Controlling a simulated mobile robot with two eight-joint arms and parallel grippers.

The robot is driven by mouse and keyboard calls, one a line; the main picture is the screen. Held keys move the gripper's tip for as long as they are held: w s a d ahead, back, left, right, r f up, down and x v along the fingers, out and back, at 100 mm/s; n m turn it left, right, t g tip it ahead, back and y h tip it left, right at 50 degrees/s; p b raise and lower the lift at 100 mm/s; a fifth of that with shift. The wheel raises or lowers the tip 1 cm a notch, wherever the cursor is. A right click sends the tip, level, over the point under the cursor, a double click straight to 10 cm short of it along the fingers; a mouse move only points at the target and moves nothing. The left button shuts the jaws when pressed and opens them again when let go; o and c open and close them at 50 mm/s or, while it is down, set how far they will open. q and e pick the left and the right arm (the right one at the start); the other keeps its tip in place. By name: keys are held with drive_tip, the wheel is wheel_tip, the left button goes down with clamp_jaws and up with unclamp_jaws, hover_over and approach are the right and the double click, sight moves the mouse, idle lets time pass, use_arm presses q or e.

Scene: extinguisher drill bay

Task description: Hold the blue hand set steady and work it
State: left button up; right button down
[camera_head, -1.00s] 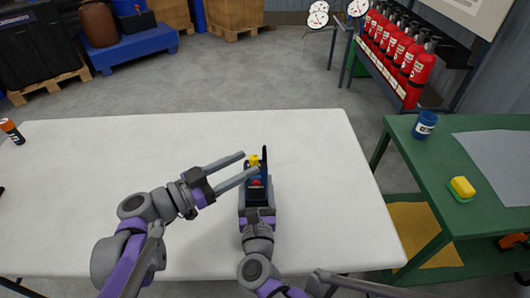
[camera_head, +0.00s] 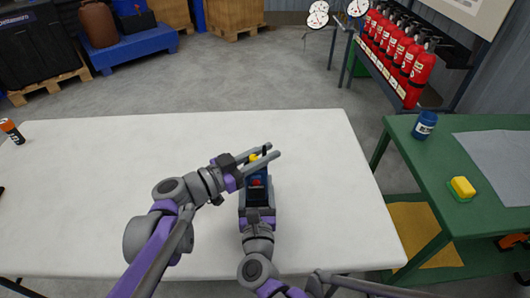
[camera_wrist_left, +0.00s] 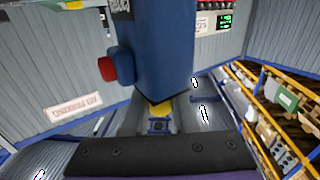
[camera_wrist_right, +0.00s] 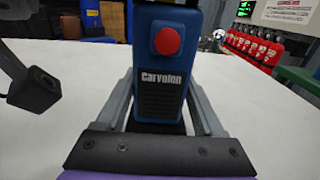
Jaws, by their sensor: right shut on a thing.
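The blue hand set (camera_head: 261,178) stands upright above the white table, with a red button (camera_wrist_right: 166,38) on its front and a yellow knob (camera_head: 253,158) on top. My right gripper (camera_head: 257,192) is shut on its lower body, one finger on each side in the right wrist view. My left gripper (camera_head: 273,150) is open at the top of the hand set, its fingers on either side of the yellow knob. The left wrist view shows the hand set (camera_wrist_left: 155,45) upside down and close, with the knob (camera_wrist_left: 160,108) near the finger bases. I cannot tell whether the fingers touch it.
The white table (camera_head: 90,190) is mostly bare around the arms. An orange and black can (camera_head: 12,131) stands at its far left.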

use_arm(q)
clamp_jaws()
drive_tip(key=shift+g, duration=0.3)
drive_tip(key=shift+s+m+g+h, duration=0.15)
drive_tip(key=shift+m+g+h, duration=0.55)
drive_tip(key=shift+m+g, duration=0.35)
drive_tip(key=shift+s+d+m+g+h, duration=0.1)
drive_tip(key=shift+s+m+g+h, duration=0.2)
drive_tip(key=shift+m+g, duration=0.6)
drive_tip(key=shift+s+d+m+g+h, duration=0.15)
drive_tip(key=shift+m+g+h, duration=0.25)
drive_tip(key=shift+g, duration=0.85)
drive_tip(key=o, duration=0.7)
unclamp_jaws()
drive_tip(key=shift+a, duration=0.15)
drive_tip(key=s+a, duration=0.1)
drive_tip(key=a, duration=1)
drive_tip(key=shift+s+a, duration=0.35)
drive_tip(key=shift+s, duration=0.05)
